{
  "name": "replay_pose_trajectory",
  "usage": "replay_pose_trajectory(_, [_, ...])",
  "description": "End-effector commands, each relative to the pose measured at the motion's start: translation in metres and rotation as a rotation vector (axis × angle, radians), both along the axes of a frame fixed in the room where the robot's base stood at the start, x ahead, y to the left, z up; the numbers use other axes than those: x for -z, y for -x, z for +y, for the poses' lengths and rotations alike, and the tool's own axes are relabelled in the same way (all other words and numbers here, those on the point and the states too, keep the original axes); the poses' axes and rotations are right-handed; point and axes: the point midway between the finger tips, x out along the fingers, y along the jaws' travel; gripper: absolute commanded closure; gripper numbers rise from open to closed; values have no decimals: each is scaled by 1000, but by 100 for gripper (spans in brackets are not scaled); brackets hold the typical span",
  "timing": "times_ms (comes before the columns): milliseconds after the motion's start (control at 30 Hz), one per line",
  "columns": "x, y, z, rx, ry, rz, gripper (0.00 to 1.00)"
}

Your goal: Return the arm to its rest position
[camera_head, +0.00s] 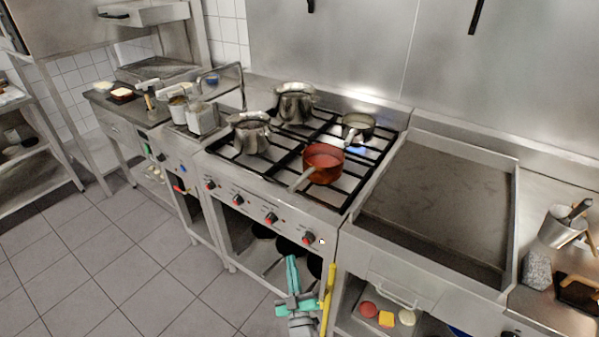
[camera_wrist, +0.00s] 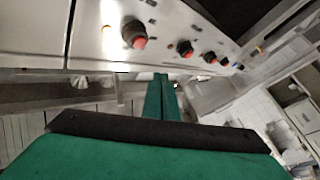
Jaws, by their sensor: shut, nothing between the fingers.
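My gripper (camera_head: 291,262) is at the bottom middle of the head view, low in front of the stove (camera_head: 272,196). Its teal fingers point up toward the stove front. In the wrist view my gripper (camera_wrist: 161,78) shows its green fingers together, with nothing between them. The fingertips lie just below the stove's knob panel (camera_wrist: 75,35) in that picture. I cannot tell the exact gap between them and the stove.
A red pan (camera_head: 322,165) and several metal pots stand on the burners. A flat griddle (camera_head: 440,210) adjoins on the right. Red-marked knobs (camera_head: 309,238) stick out from the stove front. Open shelving lies below. The tiled floor (camera_head: 130,265) at left is clear.

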Motion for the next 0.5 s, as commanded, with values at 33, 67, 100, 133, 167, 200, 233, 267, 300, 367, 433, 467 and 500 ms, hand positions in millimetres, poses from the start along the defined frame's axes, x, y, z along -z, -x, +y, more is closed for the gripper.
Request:
replay_pose_trajectory(33, [0, 0, 0, 0, 0, 0, 100])
replay_pose_trajectory(67, [1, 1, 0, 0, -1, 1, 100])
replay_pose_trajectory(100, [2, 3, 0, 1, -2, 4, 100])
replay_pose_trajectory(133, [3, 7, 0, 1, -5, 7, 100])
replay_pose_trajectory(167, [6, 11, 0, 2, -9, 12, 100])
replay_pose_trajectory(200, [9, 19, 0, 4, -14, 20, 100])
replay_pose_trajectory(233, [12, 27, 0, 5, -20, 28, 100])
replay_pose_trajectory(267, [15, 36, 0, 6, -27, 36, 100])
replay_pose_trajectory(300, [19, 49, 0, 9, -37, 49, 100])
replay_pose_trajectory(367, [25, 73, 0, 13, -55, 72, 100])
replay_pose_trajectory(433, [31, 100, 0, 18, -77, 98, 100])
replay_pose_trajectory(467, [32, 112, 0, 20, -86, 109, 100])
replay_pose_trajectory(500, [35, 127, 0, 23, -99, 125, 100])
